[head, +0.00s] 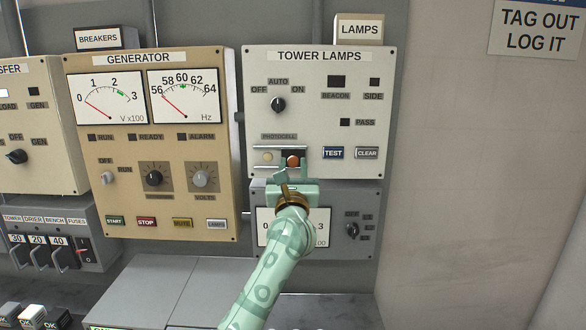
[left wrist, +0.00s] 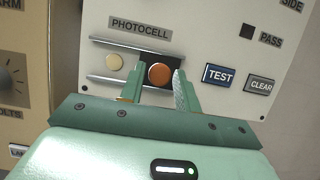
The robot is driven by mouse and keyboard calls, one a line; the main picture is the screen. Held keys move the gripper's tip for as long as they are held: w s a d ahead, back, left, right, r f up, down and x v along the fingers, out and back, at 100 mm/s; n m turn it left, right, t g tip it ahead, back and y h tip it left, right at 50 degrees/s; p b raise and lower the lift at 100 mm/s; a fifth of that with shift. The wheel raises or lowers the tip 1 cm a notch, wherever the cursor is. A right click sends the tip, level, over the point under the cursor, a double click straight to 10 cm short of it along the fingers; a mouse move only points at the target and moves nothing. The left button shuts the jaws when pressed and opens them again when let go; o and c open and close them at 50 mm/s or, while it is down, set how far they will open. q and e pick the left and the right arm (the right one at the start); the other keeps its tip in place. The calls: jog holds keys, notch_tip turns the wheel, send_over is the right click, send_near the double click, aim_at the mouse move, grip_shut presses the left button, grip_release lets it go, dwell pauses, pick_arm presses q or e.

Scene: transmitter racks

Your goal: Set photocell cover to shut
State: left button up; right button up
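The photocell unit sits under the PHOTOCELL label (left wrist: 140,28) on the tower lamps panel (head: 330,75). Two horizontal rails run above and below it. A pale round disc (left wrist: 114,62) lies uncovered at the left. To its right, a dark sliding cover (left wrist: 130,68) carries an orange-brown round knob (left wrist: 160,74), also visible in the head view (head: 293,161). My left gripper (left wrist: 160,84) has one finger on each side of the knob, with a gap at the left finger; the right finger is very close to it. Part of the lower rail is hidden by the fingers. My right gripper is not in view.
The TEST button (left wrist: 219,76) and CLEAR button (left wrist: 260,84) are just right of my fingers. The lamp selector knob (head: 278,104) is above. A grey meter panel (head: 340,190) lies below, partly behind my arm. The generator panel (head: 215,120) stands to the left.

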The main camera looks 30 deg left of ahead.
pick_arm(q)
grip_shut()
jog(key=s+a+p, duration=0.1)
jog(key=a, duration=0.1)
jog(key=s+a, duration=0.1)
jog(key=s+a+p, duration=0.1)
jog(key=a, duration=0.1)
jog(key=shift+s+a+p, duration=0.2)
jog(key=shift+a+p, duration=0.1)
jog(key=shift+a, duration=0.05)
jog(key=shift+o, duration=0.9)
grip_release()
jog(key=shift+o, duration=1.3)
jog(key=shift+s+a, duration=0.15)
jog(key=shift+a, duration=0.05)
jog(key=shift+d, duration=0.1)
